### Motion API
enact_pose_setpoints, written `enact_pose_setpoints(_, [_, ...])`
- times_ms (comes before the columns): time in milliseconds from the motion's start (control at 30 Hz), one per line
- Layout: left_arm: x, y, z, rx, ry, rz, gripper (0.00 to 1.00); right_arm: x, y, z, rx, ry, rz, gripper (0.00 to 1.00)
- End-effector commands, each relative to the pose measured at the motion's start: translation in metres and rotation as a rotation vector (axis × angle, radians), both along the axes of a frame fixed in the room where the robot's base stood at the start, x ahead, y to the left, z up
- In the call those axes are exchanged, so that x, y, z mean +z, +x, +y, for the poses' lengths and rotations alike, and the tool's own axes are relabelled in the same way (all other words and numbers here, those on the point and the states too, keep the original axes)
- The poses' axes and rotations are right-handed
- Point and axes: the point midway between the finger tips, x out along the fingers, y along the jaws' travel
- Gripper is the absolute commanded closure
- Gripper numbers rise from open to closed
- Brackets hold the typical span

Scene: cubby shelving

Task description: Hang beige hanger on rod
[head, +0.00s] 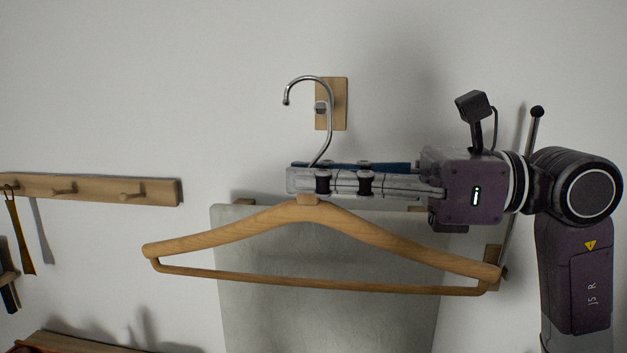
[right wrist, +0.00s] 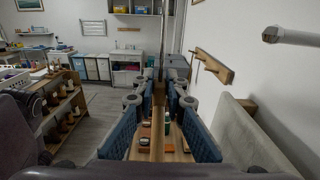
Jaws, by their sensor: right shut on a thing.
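The beige wooden hanger (head: 385,240) hangs level in the head view, its metal hook (head: 312,78) upward with the tip to the left. My right gripper (head: 300,181) comes from the right and is shut on the hanger at its neck, just under the hook. The rod (head: 321,107) shows nearly end-on in front of a wooden wall plate (head: 338,92). In the picture its end lies inside the hook's curve, near the right side; I cannot tell the depth between them. In the right wrist view the rod (right wrist: 290,37) sticks out at upper right. My left gripper is out of view.
A grey board (head: 270,320) stands against the wall behind the hanger. A wooden peg rail (head: 95,188) is at left, with a thin brown item (head: 20,235) hanging from it. A black-tipped bar (head: 533,130) stands behind my right wrist. The wall above is clear.

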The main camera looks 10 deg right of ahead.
Motion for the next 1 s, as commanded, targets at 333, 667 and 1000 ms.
enact_pose_setpoints(333, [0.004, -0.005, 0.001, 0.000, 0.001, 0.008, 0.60, 0.001, 0.028, -0.007, 0.000, 0.001, 0.002, 1.00])
enact_pose_setpoints(667, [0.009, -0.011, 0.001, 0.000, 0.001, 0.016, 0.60, 0.002, 0.053, -0.014, 0.000, 0.001, 0.002, 1.00])
enact_pose_setpoints(1000, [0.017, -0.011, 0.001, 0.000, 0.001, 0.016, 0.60, 0.002, 0.079, -0.021, 0.000, 0.001, 0.001, 1.00])
